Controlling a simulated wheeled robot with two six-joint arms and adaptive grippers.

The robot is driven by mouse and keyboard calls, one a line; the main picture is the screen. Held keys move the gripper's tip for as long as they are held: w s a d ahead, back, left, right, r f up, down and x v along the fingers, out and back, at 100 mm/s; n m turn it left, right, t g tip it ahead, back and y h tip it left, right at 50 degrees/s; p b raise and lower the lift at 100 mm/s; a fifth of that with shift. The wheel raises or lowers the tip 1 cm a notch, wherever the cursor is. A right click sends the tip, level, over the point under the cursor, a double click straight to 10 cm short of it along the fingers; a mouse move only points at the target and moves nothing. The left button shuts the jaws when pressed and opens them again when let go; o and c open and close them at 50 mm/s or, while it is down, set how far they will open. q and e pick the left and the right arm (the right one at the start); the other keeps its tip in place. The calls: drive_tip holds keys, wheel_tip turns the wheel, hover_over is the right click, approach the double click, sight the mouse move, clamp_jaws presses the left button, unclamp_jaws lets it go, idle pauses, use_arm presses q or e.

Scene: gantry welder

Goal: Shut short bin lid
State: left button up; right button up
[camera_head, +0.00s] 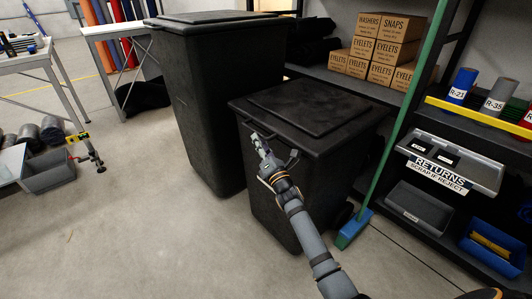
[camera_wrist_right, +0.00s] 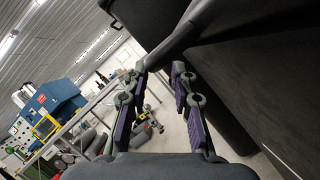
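The short black bin (camera_head: 285,188) stands right of a taller black bin. Its lid (camera_head: 310,108) lies over the bin's top and looks down flat; I see no clear gap at the rim. A bar-like handle (camera_head: 287,160) runs along the lid's front side. My right gripper (camera_head: 258,140) is at the front left of the bin, close to the handle. In the right wrist view, its two fingers (camera_wrist_right: 159,70) are apart with nothing between them, and a dark bar (camera_wrist_right: 180,40) passes just beyond the fingertips. I cannot tell whether they touch. My left gripper is not in view.
The tall black bin (camera_head: 195,105) stands close at the left. A green broom (camera_head: 395,130) with a blue head leans right of the short bin. Shelves with cardboard boxes (camera_head: 380,50) and a returns tray (camera_head: 450,165) stand at the right. The floor at front left is clear.

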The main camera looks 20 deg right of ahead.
drive_tip(key=v, duration=0.8)
drive_tip(key=shift+s, duration=0.25)
drive_tip(key=shift+d, duration=0.1)
